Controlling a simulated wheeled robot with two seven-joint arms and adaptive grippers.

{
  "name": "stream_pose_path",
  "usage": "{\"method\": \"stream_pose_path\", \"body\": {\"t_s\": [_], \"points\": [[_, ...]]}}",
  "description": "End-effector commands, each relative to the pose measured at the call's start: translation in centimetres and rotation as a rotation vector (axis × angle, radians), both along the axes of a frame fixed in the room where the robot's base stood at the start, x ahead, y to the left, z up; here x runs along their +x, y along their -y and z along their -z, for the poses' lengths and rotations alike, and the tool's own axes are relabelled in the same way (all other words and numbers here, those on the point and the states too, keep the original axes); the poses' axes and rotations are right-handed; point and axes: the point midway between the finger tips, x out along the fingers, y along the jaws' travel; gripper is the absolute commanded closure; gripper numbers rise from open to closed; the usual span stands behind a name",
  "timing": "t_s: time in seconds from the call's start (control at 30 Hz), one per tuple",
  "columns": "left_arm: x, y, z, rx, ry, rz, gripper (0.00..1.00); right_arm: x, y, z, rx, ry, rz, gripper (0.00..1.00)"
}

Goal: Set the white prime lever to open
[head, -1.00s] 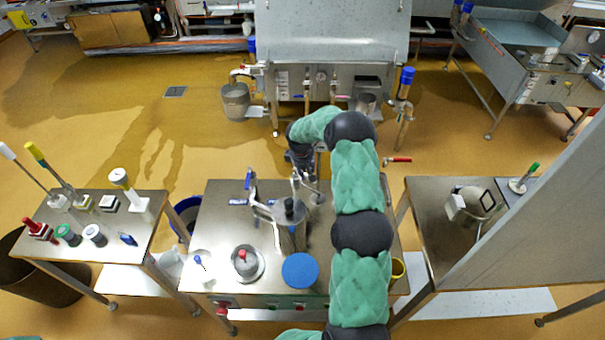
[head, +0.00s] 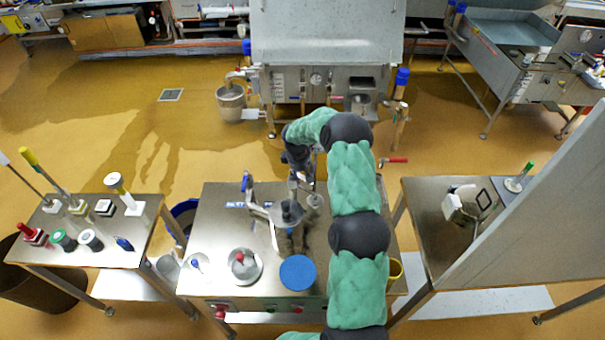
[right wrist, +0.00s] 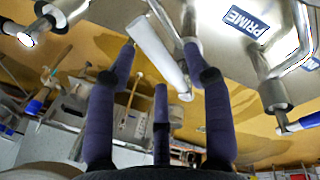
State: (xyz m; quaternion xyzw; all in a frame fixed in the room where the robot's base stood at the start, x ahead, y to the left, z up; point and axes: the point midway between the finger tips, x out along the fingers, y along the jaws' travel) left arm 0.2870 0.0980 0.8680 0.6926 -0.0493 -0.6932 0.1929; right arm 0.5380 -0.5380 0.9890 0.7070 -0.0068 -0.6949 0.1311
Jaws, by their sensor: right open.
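The white prime lever (right wrist: 155,48) shows in the right wrist view as a pale bar slanting between my fingertips, with a metal joint at its lower end. A blue PRIME label (right wrist: 248,22) is on the steel surface to its right. My right gripper (right wrist: 160,58) is open, its dark fingers around the lever; I cannot tell whether they touch it. In the head view my right gripper (head: 300,178) is low over the far part of the steel table (head: 222,262), beside the metal pump (head: 286,214). The arm and gripper largely hide the lever there. My left gripper is not in view.
A blue-handled lever (head: 246,183) stands left of the pump. A round metal mould (head: 244,266) and a blue disc (head: 298,272) sit at the table's front. A red-handled valve (head: 394,160) is to the right. Side tables flank this one.

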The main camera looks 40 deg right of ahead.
Motion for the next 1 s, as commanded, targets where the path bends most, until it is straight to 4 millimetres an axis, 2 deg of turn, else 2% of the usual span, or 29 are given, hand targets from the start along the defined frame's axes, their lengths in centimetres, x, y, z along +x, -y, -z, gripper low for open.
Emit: {"method": "stream_pose_path", "body": {"t_s": [0.17,0.6,0.8,1.0], "points": [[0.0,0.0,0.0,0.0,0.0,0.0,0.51,0.1,-0.3,-1.8,-0.002,0.004,0.0,0.49],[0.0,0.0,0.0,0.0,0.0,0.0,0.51,-0.2,-1.9,-9.6,-0.001,0.002,-0.001,0.49],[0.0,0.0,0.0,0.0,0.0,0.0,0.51,-0.3,-2.3,-11.4,0.0,0.001,-0.001,0.49],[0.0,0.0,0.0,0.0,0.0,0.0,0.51,-0.4,-2.3,-11.7,0.0,0.0,-0.001,0.49]]}}
